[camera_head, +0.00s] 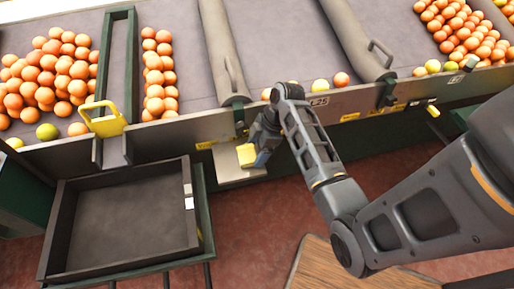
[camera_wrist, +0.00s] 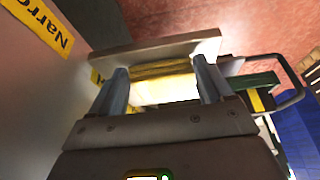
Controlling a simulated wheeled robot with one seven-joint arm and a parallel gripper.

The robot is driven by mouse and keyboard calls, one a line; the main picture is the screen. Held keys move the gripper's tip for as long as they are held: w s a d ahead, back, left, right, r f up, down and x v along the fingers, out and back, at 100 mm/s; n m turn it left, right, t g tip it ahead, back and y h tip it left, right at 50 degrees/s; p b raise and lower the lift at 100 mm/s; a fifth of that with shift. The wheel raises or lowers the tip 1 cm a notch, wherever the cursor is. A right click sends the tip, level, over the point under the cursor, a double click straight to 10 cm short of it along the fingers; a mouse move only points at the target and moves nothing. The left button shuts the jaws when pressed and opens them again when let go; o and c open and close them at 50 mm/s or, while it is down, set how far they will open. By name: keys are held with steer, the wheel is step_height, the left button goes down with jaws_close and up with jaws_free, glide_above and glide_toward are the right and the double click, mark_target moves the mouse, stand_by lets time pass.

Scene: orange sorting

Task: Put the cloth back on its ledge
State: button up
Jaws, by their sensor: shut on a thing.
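The cloth (camera_head: 246,154) is a small yellow folded piece at the end of my arm. In the wrist view the yellow cloth (camera_wrist: 165,88) shows between the two fingers, its near part very bright. My gripper (camera_wrist: 163,82) is shut on it. In the head view my gripper (camera_head: 256,152) is partly hidden by its own wrist. The ledge (camera_head: 238,177) is a small pale metal shelf on the front of the sorting table, just below the cloth. In the wrist view the ledge (camera_wrist: 150,53) lies just beyond the fingertips. I cannot tell whether cloth and ledge touch.
An empty dark tray (camera_head: 125,225) stands on a green frame left of the ledge. A yellow handle (camera_head: 102,119) sits on the table's front edge. Several oranges (camera_head: 55,75) lie on the grey sorting table. A wooden surface (camera_head: 345,270) is at the bottom.

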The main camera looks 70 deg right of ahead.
steer(key=o, duration=0.9)
steer(key=v, duration=1.2)
steer(key=s+a+f+m+t+h, duration=0.2)
steer(key=a+f+m, duration=0.1)
steer(key=a, duration=0.6)
steer(key=s+a+f+m+t+h, duration=0.15)
steer(key=a+f, duration=0.25)
steer(key=a, duration=0.5)
steer(key=s+a+r+m+t, duration=0.1)
steer(key=s+a+r+t, duration=0.1)
steer(key=r, duration=0.4)
steer(key=s+a+r+m+t, duration=0.1)
steer(key=s+a+r+t, duration=0.2)
steer(key=s+r, duration=0.3)
steer(key=s+a+r+m+t, duration=0.1)
steer(key=s+a+r+t, duration=0.2)
steer(key=r, duration=0.5)
steer(key=shift+s+a+y, duration=0.2)
steer(key=shift+s+a, duration=0.15)
steer(key=shift+s, duration=0.2)
steer(key=shift+s+a+y, duration=0.15)
steer(key=shift+s+a, duration=0.2)
steer(key=shift+s, duration=0.15)
steer(key=shift+f, duration=0.1)
